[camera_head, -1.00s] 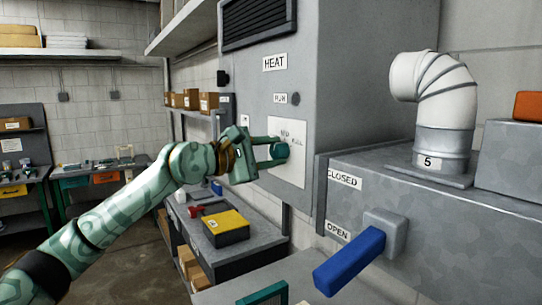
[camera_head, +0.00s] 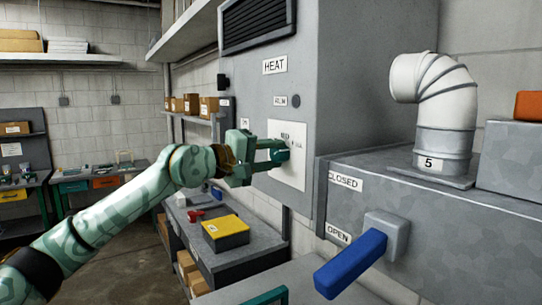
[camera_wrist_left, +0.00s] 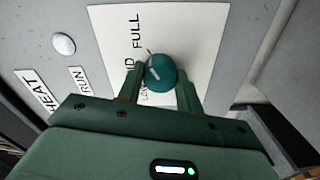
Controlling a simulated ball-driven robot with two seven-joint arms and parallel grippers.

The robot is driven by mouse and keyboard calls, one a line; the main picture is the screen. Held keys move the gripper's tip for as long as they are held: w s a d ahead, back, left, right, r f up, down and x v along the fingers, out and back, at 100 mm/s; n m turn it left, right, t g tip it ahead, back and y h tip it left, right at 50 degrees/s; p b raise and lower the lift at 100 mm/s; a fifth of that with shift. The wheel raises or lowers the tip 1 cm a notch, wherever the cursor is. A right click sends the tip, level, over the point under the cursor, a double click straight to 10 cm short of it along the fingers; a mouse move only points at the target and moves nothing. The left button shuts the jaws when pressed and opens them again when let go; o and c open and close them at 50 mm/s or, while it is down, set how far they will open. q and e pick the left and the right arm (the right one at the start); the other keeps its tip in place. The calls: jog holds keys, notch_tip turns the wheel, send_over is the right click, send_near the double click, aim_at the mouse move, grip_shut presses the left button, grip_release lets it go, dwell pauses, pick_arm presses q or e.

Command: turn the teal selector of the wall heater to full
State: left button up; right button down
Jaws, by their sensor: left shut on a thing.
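The teal selector (camera_head: 280,156) is a round knob on a white plate on the grey wall heater (camera_head: 365,80). My left gripper (camera_head: 274,151) reaches it from the left, shut on it. In the left wrist view, the selector (camera_wrist_left: 161,70) sits between the two green fingers, with a pale pointer line on its face. The plate's words LOW, MID and FULL run beside it, with FULL farthest up the picture. The fingers partly cover LOW and MID, so I cannot tell exactly which word the pointer faces. My right gripper is not clearly seen.
A duct box with a blue lever (camera_head: 350,264) and a white elbow pipe (camera_head: 432,100) stands at the right. A workbench (camera_head: 260,240) with a yellow-topped box (camera_head: 226,226) lies below. A shelf with small cartons (camera_head: 191,104) is behind the gripper.

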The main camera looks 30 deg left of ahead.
dwell(0.4)
pick_arm(q)
jog(key=shift+f, duration=0.1)
jog(key=o, duration=1)
jog(key=b+v, duration=0.7)
jog(key=v, duration=0.9)
jog(key=shift+s+a, duration=0.1)
